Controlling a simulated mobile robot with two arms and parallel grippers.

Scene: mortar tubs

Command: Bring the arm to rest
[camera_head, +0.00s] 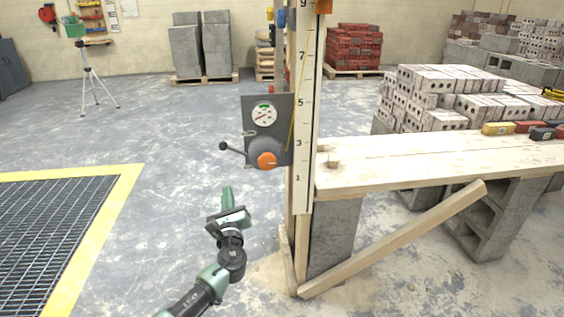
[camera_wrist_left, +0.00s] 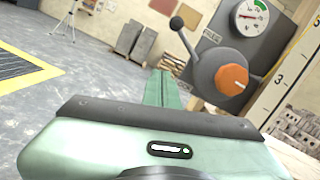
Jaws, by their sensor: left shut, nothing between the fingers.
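My left gripper (camera_head: 227,194) comes in from the bottom left of the head view, on a green and black arm. Its fingers are shut together with nothing between them. It is low in front of a grey panel (camera_head: 283,115) with a round dial, an orange knob (camera_head: 266,160) and a black-ended lever (camera_head: 231,149). The gripper is apart from the lever and knob. In the left wrist view, the shut fingers (camera_wrist_left: 162,90) point toward the floor area left of the orange knob (camera_wrist_left: 232,79) and the lever (camera_wrist_left: 183,33). My right gripper is not seen.
An upright post with a numbered scale (camera_head: 306,110) stands right of the panel. A plank bench (camera_head: 430,160) on blocks fills the right, with a slanted brace (camera_head: 395,240). A yellow-edged floor grate (camera_head: 50,235) is at left. Open floor lies between grate and post.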

